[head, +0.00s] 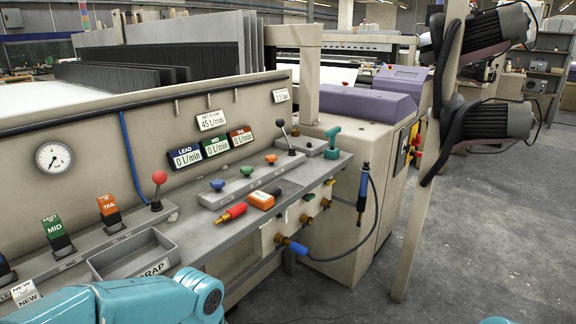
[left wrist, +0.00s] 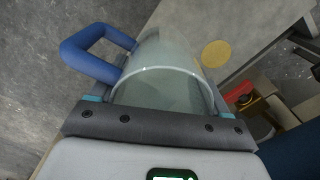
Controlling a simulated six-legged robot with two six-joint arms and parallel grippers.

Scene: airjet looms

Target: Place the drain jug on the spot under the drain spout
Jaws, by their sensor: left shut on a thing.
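The drain jug (left wrist: 165,80) is a translucent grey-green jug with a blue handle (left wrist: 95,50). It fills the middle of the left wrist view. My left gripper (left wrist: 160,92) is shut on it, with the jug between the fingers and its handle to the left. My left arm shows in the head view, but the jug and both grippers are out of that view.
The loom's front shelf (head: 215,215) carries a scrap tray (head: 135,255), levers, knobs and a red-tipped tool (head: 232,213). Brass valves (head: 282,239) and a hose (head: 375,215) stick out below its edge. A post (head: 415,220) stands at right, with open grey floor (head: 490,220) beyond.

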